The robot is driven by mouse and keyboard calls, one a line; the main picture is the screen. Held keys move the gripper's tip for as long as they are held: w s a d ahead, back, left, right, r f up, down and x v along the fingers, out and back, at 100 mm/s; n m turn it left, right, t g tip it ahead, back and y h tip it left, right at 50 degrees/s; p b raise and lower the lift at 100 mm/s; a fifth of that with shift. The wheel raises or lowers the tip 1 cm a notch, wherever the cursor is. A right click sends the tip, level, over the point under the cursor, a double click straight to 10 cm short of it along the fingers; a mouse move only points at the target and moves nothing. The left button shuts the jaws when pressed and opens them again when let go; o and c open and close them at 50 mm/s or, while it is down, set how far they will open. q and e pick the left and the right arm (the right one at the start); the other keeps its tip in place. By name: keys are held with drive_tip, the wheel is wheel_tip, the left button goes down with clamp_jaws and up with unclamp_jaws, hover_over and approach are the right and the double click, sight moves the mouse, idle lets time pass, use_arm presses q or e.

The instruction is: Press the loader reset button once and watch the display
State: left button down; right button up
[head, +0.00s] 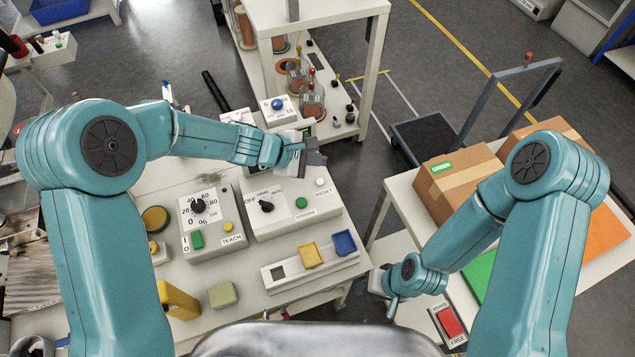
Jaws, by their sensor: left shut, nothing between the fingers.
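A light grey control box (275,222) stands on the table, with a dark knob, a green button (301,203) and a white button (320,182) on top. The label beside the white button seems to read RESET. My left gripper (313,158) is shut and empty, just behind the white button in the picture and apart from it. It covers the box's back part, and I cannot make out a display there. My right gripper (380,284) is low between the two tables, pointing away from the box; its fingers are too unclear to judge.
A TEACH box (208,225) with a dial stands left of the control box. A white tray (330,268) with a yellow and a blue piece lies in front. Cardboard boxes (455,172) stand on the right table. A white shelf unit (375,70) rises behind.

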sight(317, 183)
use_arm(q)
drive_tip(key=shift+f+b, duration=0.4)
drive_tip(key=shift+f, duration=0.5)
drive_tip(key=shift+f+b, duration=0.3)
wheel_tip(317, 183, down, 2)
drive_tip(key=shift+a+f+b, duration=0.1)
drive_tip(key=shift+f+b, duration=0.15)
drive_tip(key=shift+b, duration=0.8)
drive_tip(key=shift+f, duration=0.3)
drive_tip(key=shift+d+f+b, duration=0.1)
drive_tip(key=shift+d+b, duration=0.1)
drive_tip(key=shift+b, duration=0.15)
drive_tip(key=shift+d, duration=0.15)
